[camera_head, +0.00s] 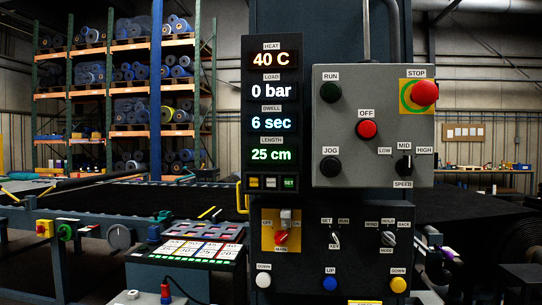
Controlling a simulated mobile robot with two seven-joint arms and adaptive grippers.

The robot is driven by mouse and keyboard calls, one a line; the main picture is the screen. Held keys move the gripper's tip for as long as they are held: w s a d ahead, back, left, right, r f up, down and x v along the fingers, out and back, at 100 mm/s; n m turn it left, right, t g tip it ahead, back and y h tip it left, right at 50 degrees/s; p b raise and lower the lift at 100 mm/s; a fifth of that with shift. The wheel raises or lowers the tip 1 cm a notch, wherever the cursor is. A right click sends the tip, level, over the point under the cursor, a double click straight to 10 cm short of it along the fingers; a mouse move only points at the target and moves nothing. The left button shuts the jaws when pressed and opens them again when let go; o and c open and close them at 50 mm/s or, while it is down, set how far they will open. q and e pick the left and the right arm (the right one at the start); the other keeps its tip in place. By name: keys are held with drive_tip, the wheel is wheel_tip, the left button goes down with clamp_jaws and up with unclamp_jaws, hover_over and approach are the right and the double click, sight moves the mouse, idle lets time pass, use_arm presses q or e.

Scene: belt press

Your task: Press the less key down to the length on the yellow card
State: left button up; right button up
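A dark display panel (272,110) stands upright at the centre. Its bottom readout, marked LENGTH (272,155), shows 25 cm. Below the readout is a row of three small keys: a yellow one at the left (254,182), a pale one in the middle (271,182) and a green one marked SET (289,182). The lettering on the yellow and pale keys is too small to read, so I cannot tell which is the less key. I cannot identify the yellow card or read a length on it. Neither gripper is in view.
A grey box (326,150) right of the display carries RUN, JOG, OFF and STOP buttons and a speed knob. A lower panel (310,240) holds switches and buttons. A sloped tray (190,262) with white printed cards stands lower left. Dark belting lies on both sides.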

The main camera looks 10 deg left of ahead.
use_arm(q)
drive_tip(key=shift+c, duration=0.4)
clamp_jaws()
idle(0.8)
